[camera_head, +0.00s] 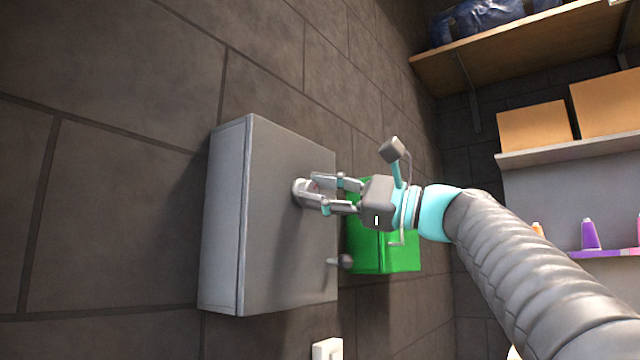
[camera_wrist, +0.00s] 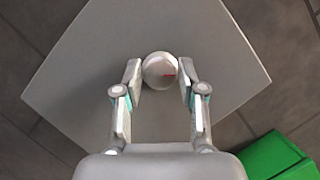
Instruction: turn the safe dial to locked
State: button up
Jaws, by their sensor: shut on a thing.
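The grey safe (camera_head: 285,245) is a box fixed to the dark tiled wall. Its round, pale dial (camera_head: 301,190) sticks out from the upper part of the front face. My gripper (camera_head: 318,194) is at the dial, with one finger on each side of it, shut on it. A dark knob handle (camera_head: 345,261) stands out lower on the safe's front. The fingers partly hide the dial in the head view.
A green box (camera_head: 400,252) is on the wall just right of the safe. Shelves at the right hold cardboard boxes (camera_head: 535,128) and coloured cone-shaped items (camera_head: 589,235). A white fixture (camera_head: 327,348) is on the wall below the safe.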

jog(key=n+g, duration=0.1)
jog(key=n, duration=0.1)
jog(key=n+h, duration=0.1)
jog(key=n, duration=0.2)
jog(key=shift+r+g, duration=0.1)
jog(key=shift+g, duration=0.3)
jog(key=shift+n+h, duration=0.6)
jog(key=shift+n, duration=1)
jog(key=shift+g, duration=0.4)
jog(key=o, duration=1.2)
jog(key=shift+c, duration=0.2)
jog(key=shift+d, duration=0.15)
jog(key=v, duration=1.1)
jog(key=shift+d, duration=0.35)
jog(key=shift+s+n, duration=0.1)
jog(key=shift+n, duration=0.2)
